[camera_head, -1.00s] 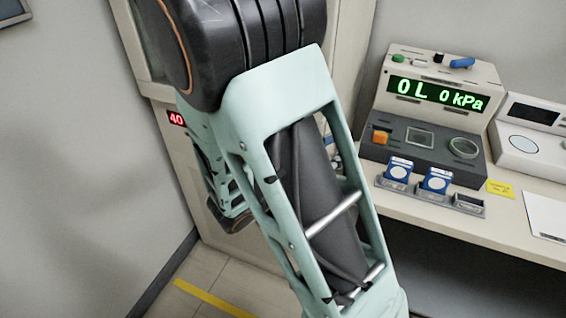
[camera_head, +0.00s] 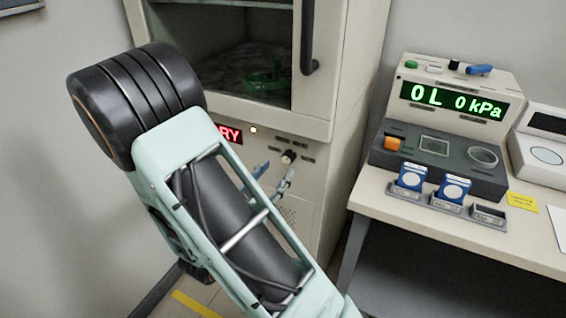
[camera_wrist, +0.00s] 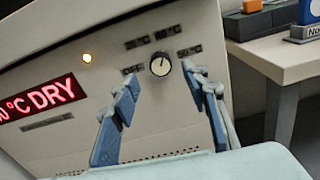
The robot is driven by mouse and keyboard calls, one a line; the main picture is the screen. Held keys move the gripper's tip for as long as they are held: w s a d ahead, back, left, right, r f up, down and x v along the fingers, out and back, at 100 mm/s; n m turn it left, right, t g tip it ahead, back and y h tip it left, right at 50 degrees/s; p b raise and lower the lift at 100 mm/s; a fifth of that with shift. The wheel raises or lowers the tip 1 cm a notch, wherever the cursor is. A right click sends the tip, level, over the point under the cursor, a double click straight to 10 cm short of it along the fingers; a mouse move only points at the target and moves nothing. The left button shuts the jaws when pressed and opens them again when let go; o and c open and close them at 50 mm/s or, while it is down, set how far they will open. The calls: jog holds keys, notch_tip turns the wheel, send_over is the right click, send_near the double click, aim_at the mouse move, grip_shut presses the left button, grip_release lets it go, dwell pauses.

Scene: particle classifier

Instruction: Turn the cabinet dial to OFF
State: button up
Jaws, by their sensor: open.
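The cabinet dial (camera_wrist: 160,66) is a small dark round knob with a pale pointer line, which looks roughly upward in the wrist view. Labels ring it; a label that looks like OFF (camera_wrist: 132,69) is at its lower left. The dial also shows in the head view (camera_head: 288,157) on the lower panel of the cream cabinet (camera_head: 330,190). My gripper (camera_wrist: 163,78) is open, with one blue-grey finger to each side of the dial in the wrist view. It also shows in the head view (camera_head: 277,174), just below the dial. Contact cannot be told.
Above the panel is a glass door (camera_head: 225,50) with a dark handle (camera_head: 308,40). A bench (camera_head: 450,225) with a kPa instrument (camera_head: 445,125) stands at the right.

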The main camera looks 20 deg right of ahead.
aim_at(286, 160)
jog(key=x, duration=0.6)
jog(key=shift+c, duration=0.6)
grip_shut()
